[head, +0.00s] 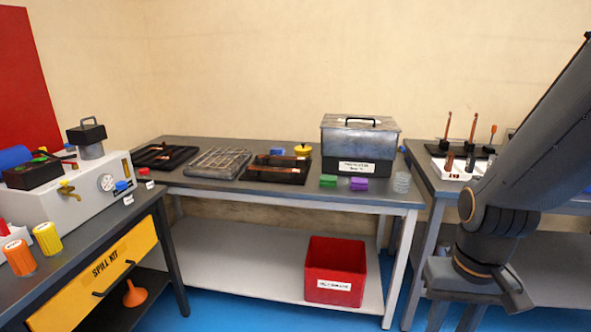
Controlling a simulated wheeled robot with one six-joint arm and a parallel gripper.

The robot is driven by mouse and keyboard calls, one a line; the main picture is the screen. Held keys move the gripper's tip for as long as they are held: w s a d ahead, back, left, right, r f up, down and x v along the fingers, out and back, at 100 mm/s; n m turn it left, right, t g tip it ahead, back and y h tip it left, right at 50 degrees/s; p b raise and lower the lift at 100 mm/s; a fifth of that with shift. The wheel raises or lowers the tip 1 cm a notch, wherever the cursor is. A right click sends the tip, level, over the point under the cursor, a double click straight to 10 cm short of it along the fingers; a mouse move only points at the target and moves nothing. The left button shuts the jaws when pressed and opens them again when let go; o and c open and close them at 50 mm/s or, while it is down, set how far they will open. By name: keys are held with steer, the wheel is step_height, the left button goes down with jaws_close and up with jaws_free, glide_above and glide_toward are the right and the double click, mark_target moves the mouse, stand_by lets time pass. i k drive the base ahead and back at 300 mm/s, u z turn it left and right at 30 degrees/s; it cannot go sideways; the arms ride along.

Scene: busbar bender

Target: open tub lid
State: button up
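A grey metal tub (335,148) stands at the back right of the middle table in the head view. Its lid (390,126) lies on top and looks shut, with a black handle (360,120) on it. A white label with dark print is on the tub's front. My gripper (462,312) is at the lower right, pointing down, well to the right of and lower than the tub in the picture. Its tips run to the bottom edge of the picture, so its opening is unclear. I see nothing held in it.
Green (328,181) and purple blocks (358,184) and a clear stack of discs (401,182) stand before the tub. Dark trays (262,175) lie to its left. A red bin (335,255) sits on the lower shelf. A right-hand table (425,172) holds upright tools.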

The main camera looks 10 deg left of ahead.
mark_target(385, 124)
steer(key=u, duration=0.5)
steer(key=i, duration=0.55)
steer(key=u, duration=0.65)
steer(key=i, duration=0.65)
steer(key=z, duration=0.15)
